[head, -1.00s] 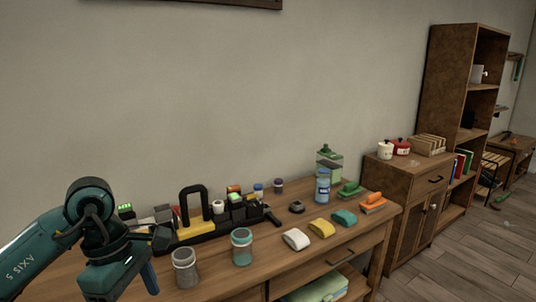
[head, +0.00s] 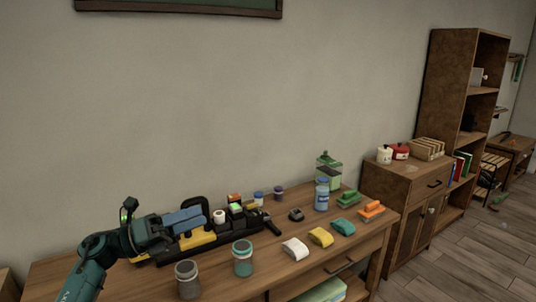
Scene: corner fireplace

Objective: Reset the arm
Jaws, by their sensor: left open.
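My left arm comes in from the lower left in the head view. Its gripper (head: 204,216) has blue fingers that point right, in front of the black and yellow tool caddy (head: 200,240) on the wooden table (head: 120,280). The gripper is open, and I see nothing held in it. It covers part of the caddy and its black handle. My right gripper is not in view.
Two jars, one grey (head: 188,281) and one teal (head: 242,259), stand near the arm. White (head: 295,248), yellow (head: 321,237) and teal (head: 344,227) items lie to the right. A blue bottle (head: 322,195) stands behind. A cabinet (head: 391,187) adjoins the table's right.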

